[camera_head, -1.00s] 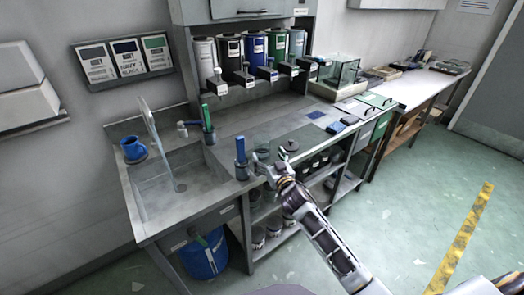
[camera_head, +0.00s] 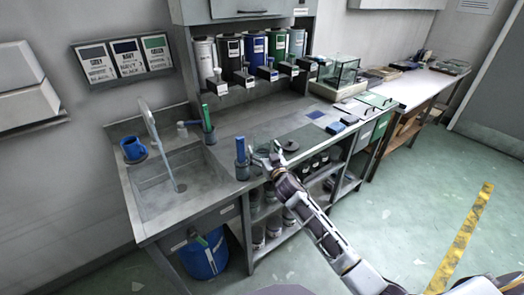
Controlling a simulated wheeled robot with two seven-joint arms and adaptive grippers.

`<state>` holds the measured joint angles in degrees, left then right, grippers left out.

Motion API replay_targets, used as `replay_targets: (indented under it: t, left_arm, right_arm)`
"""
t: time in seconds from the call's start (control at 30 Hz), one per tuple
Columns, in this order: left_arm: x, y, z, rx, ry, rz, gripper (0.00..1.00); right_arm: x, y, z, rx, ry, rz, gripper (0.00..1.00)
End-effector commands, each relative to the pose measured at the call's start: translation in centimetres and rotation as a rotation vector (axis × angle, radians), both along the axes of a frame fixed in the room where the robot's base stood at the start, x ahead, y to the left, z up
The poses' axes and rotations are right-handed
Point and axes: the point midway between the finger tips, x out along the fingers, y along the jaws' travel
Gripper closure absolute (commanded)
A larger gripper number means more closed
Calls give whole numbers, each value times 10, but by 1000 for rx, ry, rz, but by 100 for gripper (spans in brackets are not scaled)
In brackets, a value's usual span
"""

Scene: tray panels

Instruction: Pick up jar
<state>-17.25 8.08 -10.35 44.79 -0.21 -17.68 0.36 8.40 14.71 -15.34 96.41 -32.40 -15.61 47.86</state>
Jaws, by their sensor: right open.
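My right gripper (camera_head: 266,155) is open over the front edge of the workbench, its fingers pointing toward the back of the bench. A small clear, greenish glass jar (camera_head: 262,143) seems to stand on the bench just beyond the fingertips; the fingers partly cover it, and I cannot tell whether they touch it. A dark round lid-like disc (camera_head: 291,146) lies to the right of the fingers. Several more jars (camera_head: 273,228) stand on the shelves under the bench. My left gripper is not in view.
A grey holder with a blue-handled tool (camera_head: 241,158) stands close to the left of my gripper. The sink (camera_head: 165,190) and a blue mug (camera_head: 134,149) are further left. Dispensers (camera_head: 254,55) line the back. A glass case (camera_head: 341,70) stands right. The middle bench is clear.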

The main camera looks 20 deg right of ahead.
Motion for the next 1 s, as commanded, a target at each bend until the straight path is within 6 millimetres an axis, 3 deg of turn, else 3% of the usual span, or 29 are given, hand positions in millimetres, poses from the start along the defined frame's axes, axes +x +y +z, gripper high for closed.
replay_targets:
  t: [0.6,1.0]
  left_arm:
    - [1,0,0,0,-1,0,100]
    - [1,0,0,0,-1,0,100]
  right_arm:
    - [5,0,0,1,1,0,13]
    - [5,0,0,1,1,0,63]
